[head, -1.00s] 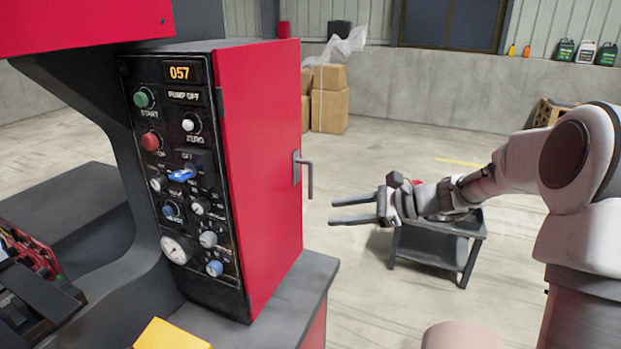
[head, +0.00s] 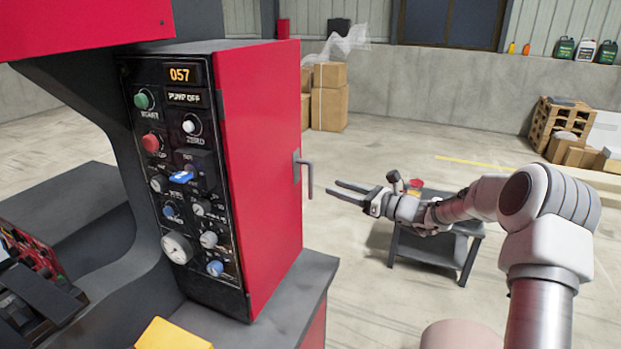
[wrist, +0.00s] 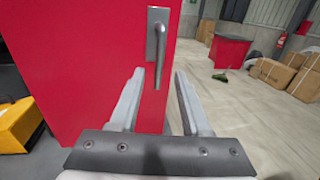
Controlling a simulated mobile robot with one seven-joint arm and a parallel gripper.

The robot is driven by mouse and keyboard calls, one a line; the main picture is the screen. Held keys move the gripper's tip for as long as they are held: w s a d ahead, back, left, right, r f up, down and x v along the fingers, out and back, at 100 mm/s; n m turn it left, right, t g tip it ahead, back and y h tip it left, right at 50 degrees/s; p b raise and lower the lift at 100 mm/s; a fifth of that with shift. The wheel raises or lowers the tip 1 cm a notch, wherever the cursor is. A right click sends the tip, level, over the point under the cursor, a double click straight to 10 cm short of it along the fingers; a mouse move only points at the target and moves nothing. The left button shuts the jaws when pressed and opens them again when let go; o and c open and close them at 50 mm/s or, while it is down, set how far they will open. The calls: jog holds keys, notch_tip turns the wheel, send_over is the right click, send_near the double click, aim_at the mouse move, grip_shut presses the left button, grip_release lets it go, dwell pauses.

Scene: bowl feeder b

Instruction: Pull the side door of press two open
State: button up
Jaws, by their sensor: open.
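The red side door (head: 262,180) of the press cabinet faces right in the head view and looks shut. A grey bent handle (head: 306,178) stands out near its far edge. In the wrist view the door (wrist: 85,65) fills the left half, with the handle (wrist: 156,45) at top centre, its lever hanging down. My gripper (head: 343,191) is open and empty, to the right of the handle and apart from it, its fingers pointing left toward it. In the wrist view the handle's lower end appears above and between my open fingers (wrist: 161,75).
The control panel (head: 182,165) with display 057 is on the cabinet's front. A grey ledge (head: 312,275) juts out below the door. A low grey table (head: 438,245) stands behind my arm. Cartons (head: 329,97) are at the back wall. The floor between is clear.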

aim_at(311, 179)
jog(key=p+x, duration=0.1)
jog(key=x, duration=0.8)
jog(key=shift+w+a, duration=0.1)
jog(key=shift+a, duration=0.1)
grip_shut()
dwell(1.0)
